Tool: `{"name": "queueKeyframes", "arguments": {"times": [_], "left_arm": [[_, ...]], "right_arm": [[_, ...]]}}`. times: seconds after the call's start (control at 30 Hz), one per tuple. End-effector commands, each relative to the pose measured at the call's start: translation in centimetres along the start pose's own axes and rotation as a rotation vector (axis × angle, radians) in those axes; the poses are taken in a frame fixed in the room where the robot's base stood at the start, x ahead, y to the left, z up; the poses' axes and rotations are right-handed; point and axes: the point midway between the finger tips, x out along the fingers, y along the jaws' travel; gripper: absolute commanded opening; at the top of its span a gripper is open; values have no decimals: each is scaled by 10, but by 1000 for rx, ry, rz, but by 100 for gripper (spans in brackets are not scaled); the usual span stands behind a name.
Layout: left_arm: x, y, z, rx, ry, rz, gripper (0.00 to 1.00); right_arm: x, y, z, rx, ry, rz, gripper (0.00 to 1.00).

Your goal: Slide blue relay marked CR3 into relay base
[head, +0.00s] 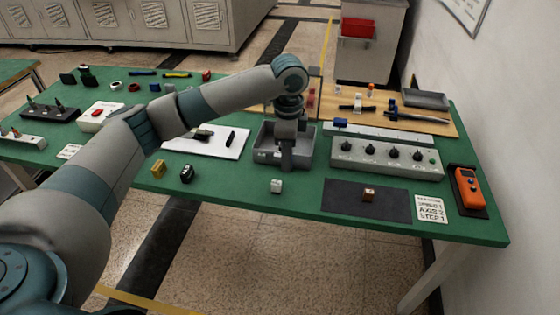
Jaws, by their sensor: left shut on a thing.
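My left gripper (287,160) points down at the grey open bin (262,156) in the middle of the green table. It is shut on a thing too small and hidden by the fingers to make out. A small blue block (340,123) sits at the left end of a pale strip behind the grey panel; I cannot read a CR3 mark on it. No relay base can be told for certain. My right gripper is not in view.
A grey panel with black knobs (387,158) stands right of the bin. A dark mat (345,200) with a small brown block, a white card (430,208) and an orange meter (468,188) lie at the front right. Small yellow, black and white blocks lie along the front edge.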

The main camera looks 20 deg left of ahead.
Motion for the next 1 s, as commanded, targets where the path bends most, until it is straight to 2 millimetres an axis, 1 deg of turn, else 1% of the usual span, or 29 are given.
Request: {"name": "queueKeyframes", "arguments": {"times": [0.47, 0.63, 0.83, 1.0], "left_arm": [[0, 0, 0, -1, 0, 0, 0], [-1, 5, -1, -31, 1, 0, 0], [-4, 22, -3, -158, 3, -1, 0], [-7, 47, -6, -344, 6, -2, 0]], "right_arm": [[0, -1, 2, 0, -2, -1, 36], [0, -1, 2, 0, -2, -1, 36], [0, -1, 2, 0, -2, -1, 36], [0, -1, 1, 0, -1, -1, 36]]}}
